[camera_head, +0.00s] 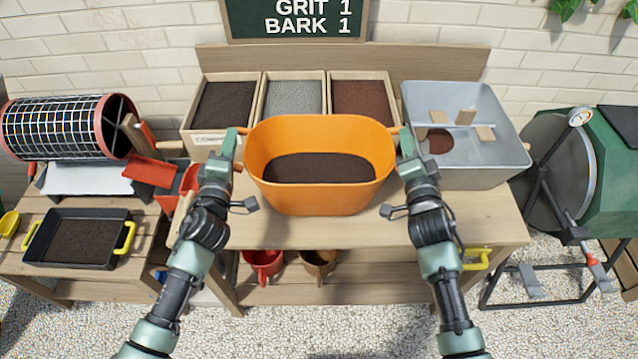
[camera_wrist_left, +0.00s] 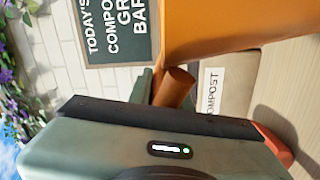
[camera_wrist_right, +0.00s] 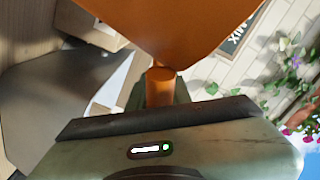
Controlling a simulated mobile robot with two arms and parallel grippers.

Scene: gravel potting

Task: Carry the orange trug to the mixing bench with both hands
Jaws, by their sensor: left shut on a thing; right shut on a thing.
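The orange trug (camera_head: 318,197) is in the middle of the head view, upright, with dark soil inside. It is over the wooden mixing bench (camera_head: 380,232); I cannot tell whether its base touches the top. My left gripper (camera_head: 236,135) is shut on the trug's left handle, which shows as an orange stub in the left wrist view (camera_wrist_left: 176,86). My right gripper (camera_head: 399,135) is shut on the right handle, which shows in the right wrist view (camera_wrist_right: 160,86). The trug's orange side also fills part of both wrist views.
Three wooden bins of dark soil (camera_head: 222,103), grey grit (camera_head: 294,96) and brown bark (camera_head: 360,97) stand behind the trug. A grey metal tub (camera_head: 500,155) is to the right. A mesh drum (camera_head: 60,128) and black tray (camera_head: 82,265) are left. A green tumbler (camera_head: 610,165) stands right.

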